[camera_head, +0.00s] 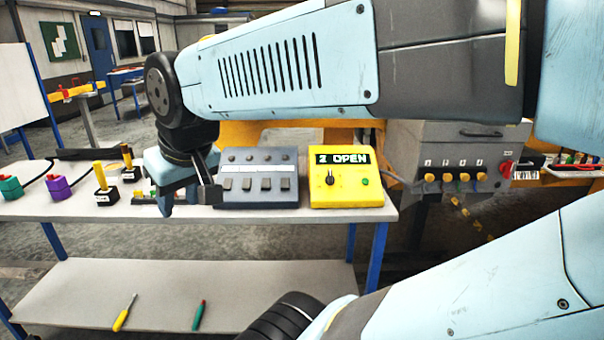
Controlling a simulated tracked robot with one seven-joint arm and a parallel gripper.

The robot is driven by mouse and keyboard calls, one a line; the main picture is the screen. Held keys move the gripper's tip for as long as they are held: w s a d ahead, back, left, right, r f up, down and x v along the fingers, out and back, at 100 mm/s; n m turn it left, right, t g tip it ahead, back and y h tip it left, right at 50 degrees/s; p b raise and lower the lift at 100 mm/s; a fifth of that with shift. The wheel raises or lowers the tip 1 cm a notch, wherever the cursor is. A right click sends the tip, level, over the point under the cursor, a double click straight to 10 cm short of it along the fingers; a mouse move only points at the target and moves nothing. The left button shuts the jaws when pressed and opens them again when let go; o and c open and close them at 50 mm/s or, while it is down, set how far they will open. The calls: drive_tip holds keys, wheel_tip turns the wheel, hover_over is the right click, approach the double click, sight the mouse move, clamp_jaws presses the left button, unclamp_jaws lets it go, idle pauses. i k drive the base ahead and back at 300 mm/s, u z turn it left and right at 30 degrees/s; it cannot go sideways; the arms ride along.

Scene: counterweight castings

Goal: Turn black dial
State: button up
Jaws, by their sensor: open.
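The black dial (330,178) is a small knob on the left of the sloped front of a yellow box (345,199). The box stands near the right end of the table. My gripper (187,198) is open, over the table to the left of the dial. It is apart from the dial, with a grey switch box between them. No object shows between the fingers.
The grey switch box (258,200) stands right beside my gripper. A grey cabinet (450,140) with yellow plugs and a red switch stands at right. Screwdrivers lie on the lower shelf (160,280).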

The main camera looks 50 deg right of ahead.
sight(330, 179)
drive_tip(key=z, duration=0.9)
drive_tip(key=i, duration=0.5)
drive_tip(key=k, duration=0.5)
drive_tip(key=z, duration=0.2)
